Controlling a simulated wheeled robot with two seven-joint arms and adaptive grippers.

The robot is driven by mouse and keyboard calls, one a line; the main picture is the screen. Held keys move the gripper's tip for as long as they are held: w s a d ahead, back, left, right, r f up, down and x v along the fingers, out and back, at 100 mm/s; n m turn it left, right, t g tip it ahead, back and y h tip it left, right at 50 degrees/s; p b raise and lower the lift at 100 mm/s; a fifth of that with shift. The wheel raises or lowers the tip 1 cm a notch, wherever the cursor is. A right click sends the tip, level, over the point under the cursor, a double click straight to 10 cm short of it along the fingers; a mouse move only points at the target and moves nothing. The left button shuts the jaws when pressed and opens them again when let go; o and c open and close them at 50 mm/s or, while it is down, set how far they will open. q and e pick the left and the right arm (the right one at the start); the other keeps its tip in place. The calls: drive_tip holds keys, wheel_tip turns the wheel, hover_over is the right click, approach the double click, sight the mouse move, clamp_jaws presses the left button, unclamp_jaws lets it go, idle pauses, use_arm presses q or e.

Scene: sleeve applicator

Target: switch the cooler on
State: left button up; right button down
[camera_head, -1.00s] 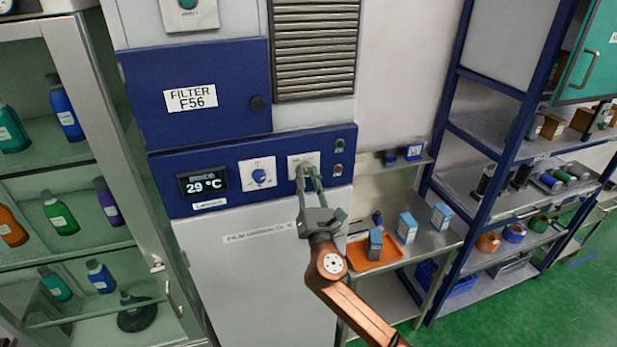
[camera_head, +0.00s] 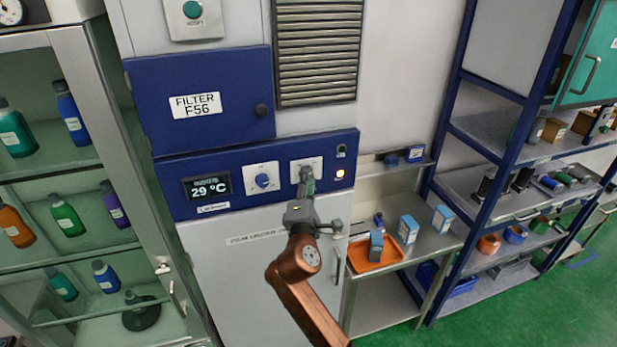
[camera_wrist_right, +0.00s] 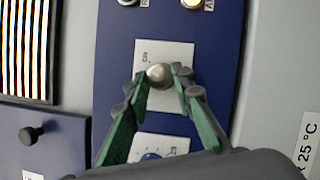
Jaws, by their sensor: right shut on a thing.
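The cooler's blue control panel (camera_head: 222,192) carries a display (camera_head: 206,188) reading 29 °C and a blue dial (camera_head: 262,181). Right of the dial is a white switch plate (camera_head: 317,163). In the right wrist view, its round silver switch knob (camera_wrist_right: 159,75) sits between my fingertips. My right gripper (camera_head: 306,172) is shut on this knob; its green-padded fingers also show in the wrist view (camera_wrist_right: 165,82). The lower lamp (camera_head: 340,173) at the panel's right end glows amber; the upper lamp (camera_head: 341,151) is dark. My left gripper is out of view.
A blue filter door (camera_head: 205,130) is above the panel, with a vent grille (camera_head: 316,50) beside it. A glass cabinet with bottles (camera_head: 75,130) stands left. An orange tray (camera_head: 372,256) with a blue carton sits on the bench at right.

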drive_tip(key=shift+r+m+g+p, duration=0.1)
drive_tip(key=shift+m+g+p, duration=0.35)
drive_tip(key=shift+m, duration=0.75)
drive_tip(key=c, duration=1.7)
unclamp_jaws()
drive_tip(key=shift+o, duration=0.2)
